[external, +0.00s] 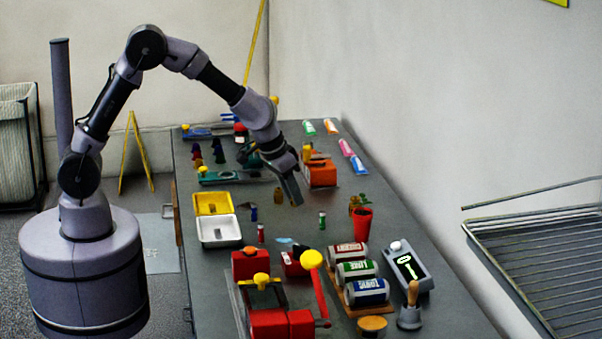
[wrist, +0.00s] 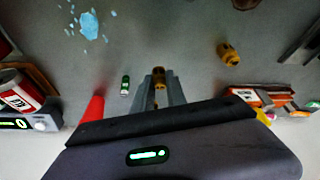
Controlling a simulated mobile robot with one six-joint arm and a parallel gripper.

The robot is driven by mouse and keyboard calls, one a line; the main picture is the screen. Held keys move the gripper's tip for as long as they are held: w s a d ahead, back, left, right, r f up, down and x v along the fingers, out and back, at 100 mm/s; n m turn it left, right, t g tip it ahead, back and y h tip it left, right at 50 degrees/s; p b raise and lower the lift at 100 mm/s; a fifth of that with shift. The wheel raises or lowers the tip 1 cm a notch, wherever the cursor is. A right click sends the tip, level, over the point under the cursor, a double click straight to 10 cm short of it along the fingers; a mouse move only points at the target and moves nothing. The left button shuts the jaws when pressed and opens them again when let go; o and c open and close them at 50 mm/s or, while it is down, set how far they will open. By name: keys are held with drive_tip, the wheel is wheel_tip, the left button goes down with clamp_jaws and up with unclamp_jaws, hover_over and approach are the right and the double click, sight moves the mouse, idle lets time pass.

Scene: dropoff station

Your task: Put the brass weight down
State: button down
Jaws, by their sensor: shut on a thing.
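My gripper (wrist: 159,92) is shut on the brass weight (wrist: 159,78), which shows between the fingertips in the wrist view. In the external view my gripper (external: 294,198) hangs low over the middle of the grey table (external: 310,260), pointing down. The held weight cannot be made out there. I cannot tell whether its bottom touches the table. A second brass-coloured piece (wrist: 229,54) stands apart, to the right of my gripper in the wrist view.
A green-and-white battery-like cylinder (wrist: 125,85) stands close left of my gripper. Yellow (external: 213,204) and white (external: 218,231) trays lie left. A light-blue patch (wrist: 88,24) marks the table.

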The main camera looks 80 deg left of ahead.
wheel_tip(320, 180, down, 4)
drive_tip(key=shift+f+b, duration=0.1)
drive_tip(key=shift+b, duration=0.6)
drive_tip(key=shift+f, duration=0.15)
drive_tip(key=c, duration=1.3)
unclamp_jaws()
drive_tip(key=shift+c, duration=0.2)
